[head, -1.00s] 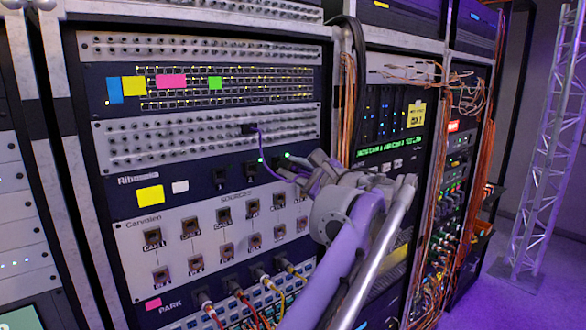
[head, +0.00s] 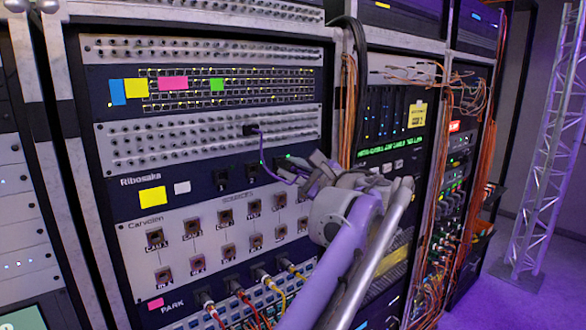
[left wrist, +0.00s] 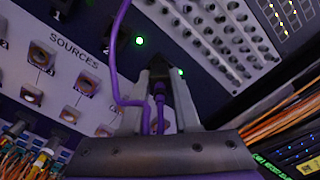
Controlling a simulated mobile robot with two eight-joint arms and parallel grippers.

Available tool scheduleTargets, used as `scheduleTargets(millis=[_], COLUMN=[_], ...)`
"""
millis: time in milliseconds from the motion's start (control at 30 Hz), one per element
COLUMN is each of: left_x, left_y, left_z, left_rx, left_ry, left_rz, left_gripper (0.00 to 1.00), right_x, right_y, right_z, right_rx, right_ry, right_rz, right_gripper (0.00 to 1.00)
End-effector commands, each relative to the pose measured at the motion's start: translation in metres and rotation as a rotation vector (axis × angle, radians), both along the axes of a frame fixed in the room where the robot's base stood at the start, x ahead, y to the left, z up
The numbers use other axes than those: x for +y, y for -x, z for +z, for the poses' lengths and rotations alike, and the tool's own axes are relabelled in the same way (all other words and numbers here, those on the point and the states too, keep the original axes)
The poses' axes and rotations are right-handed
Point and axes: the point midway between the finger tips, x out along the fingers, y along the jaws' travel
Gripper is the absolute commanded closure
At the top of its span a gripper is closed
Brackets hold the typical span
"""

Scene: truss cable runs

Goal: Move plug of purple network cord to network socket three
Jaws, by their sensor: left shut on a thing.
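The purple network cord (head: 262,147) runs from a black plug (head: 250,129) in the grey patch panel down to my left gripper (head: 302,167). In the left wrist view the cord (left wrist: 117,65) hangs down and loops into the jaws. My left gripper (left wrist: 159,84) is shut on the cord's plug (left wrist: 158,92), fingers pointing at the dark panel. A row of dark network sockets sits there: the first (head: 220,175) and second (head: 250,170) show in the head view. The spot right of them is behind my gripper, beside a green light (left wrist: 180,72). Whether the plug touches a socket is hidden. My right gripper is not in view.
Below is the white SOURCES panel (head: 205,215) with brown square connectors. Coloured cords (head: 238,292) plug in at the rack's foot. Orange cables (head: 347,110) and a thick black cable (head: 357,60) hang close to the right. A truss (head: 545,150) stands far right.

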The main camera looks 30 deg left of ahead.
Motion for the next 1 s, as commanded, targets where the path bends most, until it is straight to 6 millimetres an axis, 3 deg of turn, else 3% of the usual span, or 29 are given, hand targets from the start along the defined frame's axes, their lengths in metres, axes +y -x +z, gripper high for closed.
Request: scheduleTargets(millis=[133, 167, 333, 767, 1000], left_x=[0.002, 0.002, 0.002, 0.001, -0.01], left_y=[-0.001, -0.001, -0.001, -0.001, 0.003], left_z=[0.001, 0.0, 0.0, 0.0, 0.0], left_rx=[0.0, 0.0, 0.0, 0.0, 0.0], left_ry=[0.0, 0.0, 0.001, 0.0, 0.001], left_rz=[0.0, 0.0, -0.001, -0.001, -0.004], left_gripper=[1.0, 0.67, 0.36, 0.35, 0.35], right_x=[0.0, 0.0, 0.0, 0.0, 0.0], right_y=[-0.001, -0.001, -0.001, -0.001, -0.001], right_z=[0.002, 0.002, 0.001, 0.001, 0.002], right_rx=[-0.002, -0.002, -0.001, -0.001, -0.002], right_ry=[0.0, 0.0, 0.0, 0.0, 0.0], right_rz=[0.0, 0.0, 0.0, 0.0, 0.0], right_gripper=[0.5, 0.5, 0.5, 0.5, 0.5])
